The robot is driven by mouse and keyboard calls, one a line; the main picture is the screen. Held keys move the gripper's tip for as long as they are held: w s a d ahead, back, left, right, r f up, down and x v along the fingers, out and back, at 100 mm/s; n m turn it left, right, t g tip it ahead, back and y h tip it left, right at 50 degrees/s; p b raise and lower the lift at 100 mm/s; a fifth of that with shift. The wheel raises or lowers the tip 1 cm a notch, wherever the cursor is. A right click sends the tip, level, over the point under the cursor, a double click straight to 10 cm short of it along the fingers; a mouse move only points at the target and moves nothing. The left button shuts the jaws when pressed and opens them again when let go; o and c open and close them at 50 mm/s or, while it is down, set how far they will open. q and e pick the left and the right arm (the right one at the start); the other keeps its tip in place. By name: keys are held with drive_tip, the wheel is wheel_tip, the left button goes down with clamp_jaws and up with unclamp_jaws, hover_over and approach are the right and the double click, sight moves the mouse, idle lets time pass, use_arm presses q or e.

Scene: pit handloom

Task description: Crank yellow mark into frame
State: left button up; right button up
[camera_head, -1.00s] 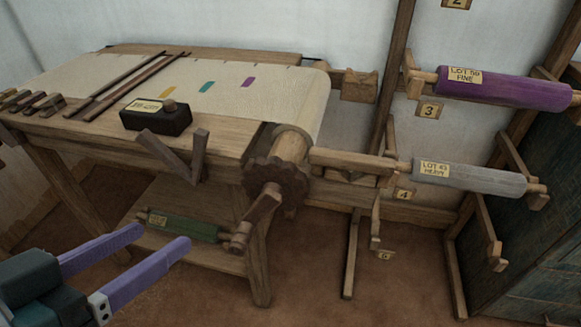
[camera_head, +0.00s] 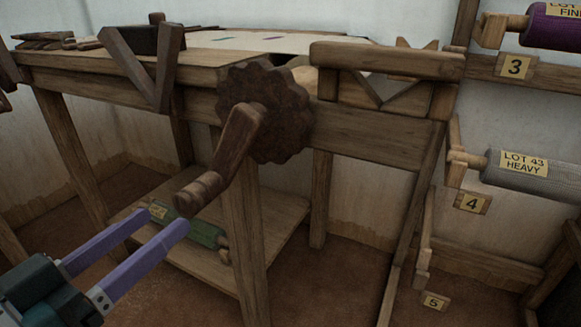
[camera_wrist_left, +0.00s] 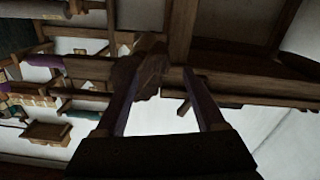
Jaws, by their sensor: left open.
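The crank is a dark wooden arm (camera_head: 238,142) on a toothed wooden wheel (camera_head: 285,112) at the loom's front corner. Its rounded handle (camera_head: 198,192) points down and left. My left gripper (camera_head: 166,219), with purple fingers, is open just below and left of the handle, apart from it in the head view. In the left wrist view the open fingers (camera_wrist_left: 158,90) frame dark wooden parts, too dim to identify surely. I see no yellow mark. My right gripper is out of view.
A green roll (camera_head: 205,233) lies on the low shelf (camera_head: 265,235) behind my fingers. A loom leg (camera_head: 246,250) stands below the wheel. A V-shaped bracket (camera_head: 150,85) juts out at upper left. A rack with a grey roll (camera_head: 530,170) is at right.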

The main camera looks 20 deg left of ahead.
sight(182, 205)
use_arm(q)
drive_tip(key=w, duration=0.2)
drive_tip(key=w+b, duration=0.1)
drive_tip(key=w, duration=0.2)
drive_tip(key=w+b, duration=0.1)
drive_tip(key=w, duration=0.1)
drive_tip(key=shift+w+d, duration=0.3)
drive_tip(key=shift+w, duration=0.1)
clamp_jaws()
idle(0.9)
